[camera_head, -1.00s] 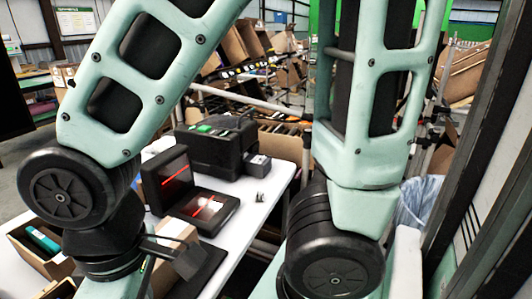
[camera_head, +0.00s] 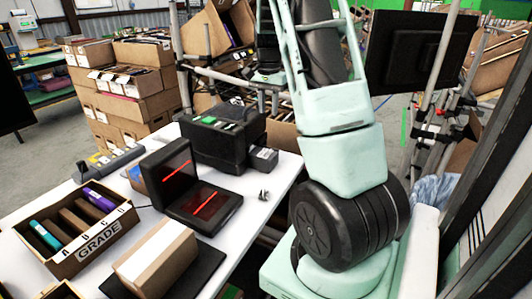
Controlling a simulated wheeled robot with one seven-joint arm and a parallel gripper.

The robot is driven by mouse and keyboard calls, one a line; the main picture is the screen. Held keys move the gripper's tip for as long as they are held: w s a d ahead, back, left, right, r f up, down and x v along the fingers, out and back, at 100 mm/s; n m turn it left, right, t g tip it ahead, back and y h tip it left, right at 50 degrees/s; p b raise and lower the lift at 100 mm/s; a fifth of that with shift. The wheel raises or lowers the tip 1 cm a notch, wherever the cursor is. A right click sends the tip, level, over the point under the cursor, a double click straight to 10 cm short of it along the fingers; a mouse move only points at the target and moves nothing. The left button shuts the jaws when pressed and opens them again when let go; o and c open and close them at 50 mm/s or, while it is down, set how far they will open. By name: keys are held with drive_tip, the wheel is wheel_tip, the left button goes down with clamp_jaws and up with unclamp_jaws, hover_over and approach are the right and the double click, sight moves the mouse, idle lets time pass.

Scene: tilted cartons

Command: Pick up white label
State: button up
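I cannot make out a separate white label with certainty. A brown carton (camera_head: 157,252) with a pale top strip lies on a black pad (camera_head: 205,268) at the front of the white table (camera_head: 262,222). A black printer-like machine (camera_head: 222,139) with green marks stands at the back of the table. My gripper is outside the picture, so whether it is open or shut is hidden. Only the upper links of my arm show, at the right of centre.
A black scanner (camera_head: 203,207) with red lines stands mid-table, with a small grey object (camera_head: 264,195) to its right. A box marked GRADE (camera_head: 98,240) with upright items is at the left. Stacked cartons (camera_head: 128,92) stand behind. A strip of table at front right is clear.

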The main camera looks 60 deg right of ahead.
drive_tip(key=p, duration=0.1)
approach(265, 152)
drive_tip(key=shift+s+a+f, duration=0.4)
drive_tip(key=shift+s, duration=0.15)
drive_tip(key=shift+s+a+f, duration=0.35)
drive_tip(key=shift+s, duration=0.15)
drive_tip(key=shift+s+f+p, duration=0.1)
drive_tip(key=shift+f+p, duration=0.75)
drive_tip(key=shift+f, duration=1.85)
clamp_jaws()
